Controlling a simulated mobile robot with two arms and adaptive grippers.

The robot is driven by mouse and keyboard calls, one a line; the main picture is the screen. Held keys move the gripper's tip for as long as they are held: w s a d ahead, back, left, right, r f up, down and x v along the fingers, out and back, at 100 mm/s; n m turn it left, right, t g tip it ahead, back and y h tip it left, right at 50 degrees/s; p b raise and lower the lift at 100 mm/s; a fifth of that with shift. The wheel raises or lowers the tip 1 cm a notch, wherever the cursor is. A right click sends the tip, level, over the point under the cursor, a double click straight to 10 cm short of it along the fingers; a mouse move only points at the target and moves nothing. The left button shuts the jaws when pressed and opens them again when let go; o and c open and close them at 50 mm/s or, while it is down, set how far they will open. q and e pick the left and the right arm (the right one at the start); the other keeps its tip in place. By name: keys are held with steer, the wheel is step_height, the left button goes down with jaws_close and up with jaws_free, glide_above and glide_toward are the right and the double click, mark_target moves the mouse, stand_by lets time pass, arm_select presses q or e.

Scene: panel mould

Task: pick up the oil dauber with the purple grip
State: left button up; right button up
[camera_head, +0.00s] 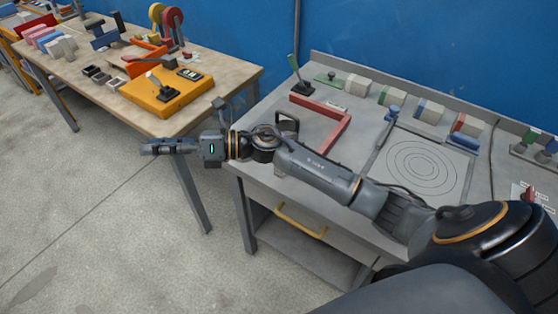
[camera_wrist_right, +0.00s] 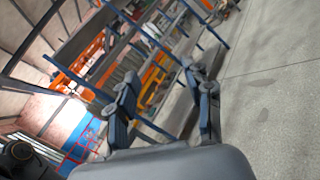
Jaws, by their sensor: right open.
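I cannot make out an oil dauber with a purple grip in either view. My right gripper (camera_head: 168,147) reaches left past the near left corner of the grey workbench, over the gap between the two tables. Its fingers point left and hold nothing that I can see. In the right wrist view the two fingers of the right gripper (camera_wrist_right: 163,85) stand apart with only background between them. My left gripper is not in view. My right arm hides part of the grey workbench's front and top.
The grey workbench (camera_head: 262,163) carries a red angle bar (camera_head: 333,133), a plate with rings (camera_head: 425,165) and several coloured blocks along the back. The concrete floor (camera_head: 90,210) is clear.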

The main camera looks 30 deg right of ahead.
steer(key=s+d+f+n+g+h, duration=0.1)
steer(key=s+n+g+h, duration=0.15)
steer(key=n+g, duration=0.5)
step_height(320, 180, up, 2)
steer(key=n+h, duration=0.9)
steer(key=h, duration=0.6)
glide_above(282, 134)
steer(key=shift+a+g+p, duration=0.1)
steer(key=shift+g+p, duration=0.25)
steer(key=shift+p, duration=0.05)
steer(key=shift+d+f, duration=0.2)
steer(key=shift+f, duration=0.05)
step_height(282, 134, down, 8)
steer(key=shift+a+r+p, duration=0.1)
steer(key=shift+p, duration=0.95)
step_height(282, 134, down, 5)
steer(key=p, duration=0.2)
steer(key=shift+w+a+f+p, duration=0.1)
steer(key=shift+a+f+p, duration=0.1)
steer(key=shift+p, duration=0.2)
jaws_close()
